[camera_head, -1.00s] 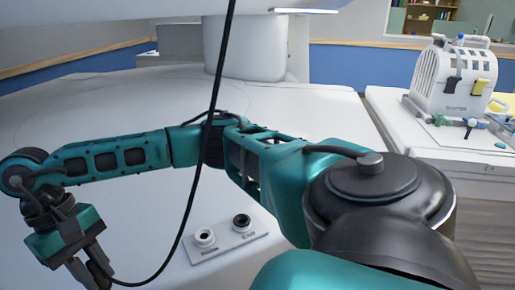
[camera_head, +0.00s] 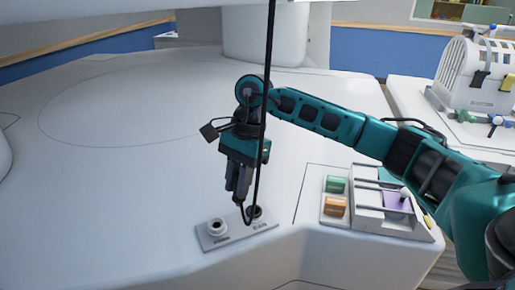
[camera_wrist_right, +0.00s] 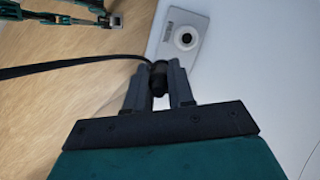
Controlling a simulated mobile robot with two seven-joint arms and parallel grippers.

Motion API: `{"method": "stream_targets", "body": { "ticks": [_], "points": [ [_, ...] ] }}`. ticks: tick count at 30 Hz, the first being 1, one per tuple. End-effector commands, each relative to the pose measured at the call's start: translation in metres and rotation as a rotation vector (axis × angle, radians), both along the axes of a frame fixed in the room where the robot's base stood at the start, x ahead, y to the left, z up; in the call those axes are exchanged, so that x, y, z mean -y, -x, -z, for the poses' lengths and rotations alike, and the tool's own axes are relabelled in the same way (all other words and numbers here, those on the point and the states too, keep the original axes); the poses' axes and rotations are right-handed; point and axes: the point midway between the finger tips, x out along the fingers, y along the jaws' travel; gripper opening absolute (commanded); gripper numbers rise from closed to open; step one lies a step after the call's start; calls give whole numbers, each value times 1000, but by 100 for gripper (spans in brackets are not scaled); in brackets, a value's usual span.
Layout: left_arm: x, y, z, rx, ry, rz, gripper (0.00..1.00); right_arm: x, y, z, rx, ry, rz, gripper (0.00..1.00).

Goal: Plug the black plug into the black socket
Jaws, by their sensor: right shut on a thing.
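My right gripper (camera_head: 239,200) points down, just above the black socket (camera_head: 258,212) on a small white panel (camera_head: 237,236). It is shut on the black plug (camera_wrist_right: 158,78), whose black cable runs off to the left in the right wrist view. In the head view the plug (camera_head: 247,217) is close to the black socket and partly covers it. I cannot tell whether they touch. The white socket (camera_head: 215,228) is beside it on the left. In the wrist view, one round dark-centred socket (camera_wrist_right: 186,39) shows on the panel. What seems to be my left gripper (camera_wrist_right: 115,19) is small there.
The black cable hangs in front of my right gripper. A control box with green and orange buttons (camera_head: 335,206) stands right of the panel. A white carrier-like case (camera_head: 478,78) is at the far right. The white surface to the left is clear.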

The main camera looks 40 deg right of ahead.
Motion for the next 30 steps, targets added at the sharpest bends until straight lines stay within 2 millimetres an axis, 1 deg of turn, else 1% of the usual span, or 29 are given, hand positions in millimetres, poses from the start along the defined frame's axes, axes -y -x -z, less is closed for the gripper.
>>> {"method": "stream_targets", "body": {
  "ticks": [1,3,6,9,11,15,20,30],
  "points": [
    [-2,1,-6,-2,-2,-2,43,9,-4,-8,0,-1,128,0],
    [-3,1,-9,0,-4,-4,43,21,-9,-14,0,0,300,0],
    [-5,1,-13,2,-6,-8,43,36,-15,-21,-1,1,503,0],
    [-5,1,-15,4,-6,-8,43,47,-19,-27,0,0,645,0],
    [-5,1,-15,6,-6,-7,43,51,-20,-29,-1,1,701,0],
    [-5,2,-14,5,-7,-7,43,55,-22,-29,-1,0,760,0],
    [-4,2,-8,3,-6,-6,43,55,-22,-23,-2,0,764,0],
    [-3,3,14,-1,-5,-3,43,55,-22,8,-2,1,760,0]
  ]
}}
